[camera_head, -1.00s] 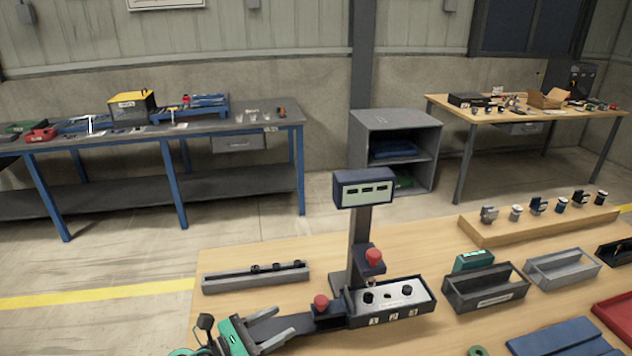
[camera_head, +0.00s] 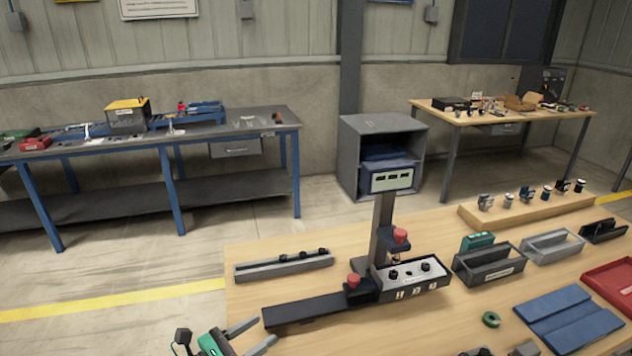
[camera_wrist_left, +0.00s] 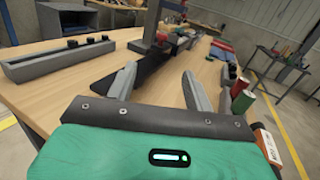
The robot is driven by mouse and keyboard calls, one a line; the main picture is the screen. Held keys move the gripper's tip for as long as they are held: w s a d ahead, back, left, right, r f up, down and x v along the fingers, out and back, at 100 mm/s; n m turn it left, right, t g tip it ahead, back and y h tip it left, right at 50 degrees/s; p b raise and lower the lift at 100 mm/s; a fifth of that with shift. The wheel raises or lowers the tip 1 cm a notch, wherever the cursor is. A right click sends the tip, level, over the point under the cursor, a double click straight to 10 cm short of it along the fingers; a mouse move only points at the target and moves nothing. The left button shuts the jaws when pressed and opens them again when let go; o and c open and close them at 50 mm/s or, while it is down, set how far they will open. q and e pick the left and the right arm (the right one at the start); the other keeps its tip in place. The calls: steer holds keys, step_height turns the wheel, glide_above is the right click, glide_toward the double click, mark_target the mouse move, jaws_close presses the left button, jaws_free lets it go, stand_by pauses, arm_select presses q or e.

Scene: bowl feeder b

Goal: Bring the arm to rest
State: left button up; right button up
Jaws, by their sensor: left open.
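My left gripper (camera_head: 252,335) is at the bottom of the head view, at the near left edge of the wooden table (camera_head: 245,257). Its two grey fingers are apart and nothing is between them. In the left wrist view the open fingers (camera_wrist_left: 158,88) point over the table toward the dark base of the bench device. The device (camera_head: 385,240), with a display box on a post and red knobs, stands just beyond the gripper, apart from it in the head view. My right gripper is not in view.
A grey rail (camera_head: 284,265) with black knobs lies at the table's far left. Dark and light grey trays (camera_head: 488,265), a blue mat (camera_head: 567,320), a red tray (camera_head: 615,285) and a green ring (camera_head: 491,319) occupy the right. Floor left of the table is clear.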

arm_select(q)
steer(key=a+r+n+t+y, duration=0.1)
steer(key=a+n+t+y, duration=0.3)
steer(key=n, duration=0.6)
steer(key=a+r+n+t+y, duration=0.1)
steer(key=a+n+t+y, duration=0.1)
steer(key=n+y, duration=0.6)
steer(key=s+a+f+n+g+y, duration=0.35)
steer(key=s+a+f+n, duration=0.2)
steer(key=n, duration=0.85)
steer(key=s+d+f+n+g+h, duration=0.1)
steer(key=s+f+n+g, duration=0.4)
steer(key=s, duration=0.5)
steer(key=s+d+f+n+g+h, duration=0.1)
steer(key=s+f+n+g, duration=0.4)
steer(key=s, duration=0.5)
step_height(320, 180, down, 29)
steer(key=g, duration=0.2)
steer(key=s+a+f, duration=0.2)
steer(key=s+f, duration=0.8)
steer(key=s+a+f+g, duration=0.1)
steer(key=s+f, duration=0.8)
steer(key=f, duration=0.1)
steer(key=shift+s+a+n, duration=0.3)
steer(key=shift+s+a, duration=0.05)
steer(key=shift+s, duration=0.05)
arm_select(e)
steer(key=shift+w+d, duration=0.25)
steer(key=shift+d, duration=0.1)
